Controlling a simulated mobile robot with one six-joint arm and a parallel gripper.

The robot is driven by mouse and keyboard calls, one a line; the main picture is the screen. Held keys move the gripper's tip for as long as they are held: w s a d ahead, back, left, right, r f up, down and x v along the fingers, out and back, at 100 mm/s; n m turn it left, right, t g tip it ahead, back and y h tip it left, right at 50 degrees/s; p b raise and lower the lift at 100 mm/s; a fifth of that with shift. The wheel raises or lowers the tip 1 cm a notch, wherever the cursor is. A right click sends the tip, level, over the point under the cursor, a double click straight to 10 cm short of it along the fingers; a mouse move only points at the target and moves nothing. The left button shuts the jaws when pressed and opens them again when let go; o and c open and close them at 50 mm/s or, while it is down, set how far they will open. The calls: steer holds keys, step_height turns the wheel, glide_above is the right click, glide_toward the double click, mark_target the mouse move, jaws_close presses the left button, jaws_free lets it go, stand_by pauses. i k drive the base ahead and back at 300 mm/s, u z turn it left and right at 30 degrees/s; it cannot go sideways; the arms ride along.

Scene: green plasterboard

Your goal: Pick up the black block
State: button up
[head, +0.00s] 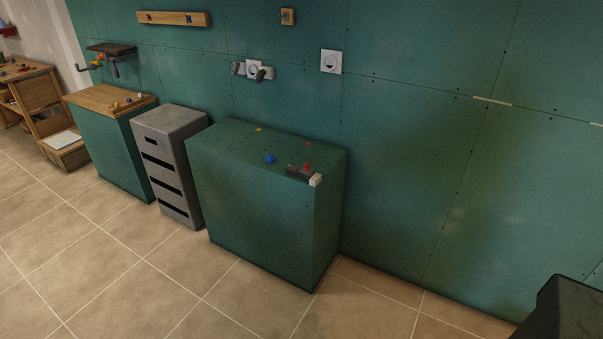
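A dark, blackish block (297,171) lies near the right front edge of the top of the green cabinet (255,215). It is small and far off in the head view. A red piece (307,167) shows at its right side; I cannot tell whether it rests on the block or behind it. A whitish block (315,180) sits at the cabinet's front edge, close to the dark block's right end. A blue piece (270,159) lies to the left on the same top. My gripper is not in view.
A grey drawer unit (172,150) and a wood-topped green cabinet (110,100) stand to the left. A green wall with sockets (331,61) is behind. Tiled floor (200,295) lies open in front. A dark object (562,310) fills the bottom right corner.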

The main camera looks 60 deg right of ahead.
mark_target(291, 168)
steer(key=i, duration=0.85)
steer(key=u, duration=0.05)
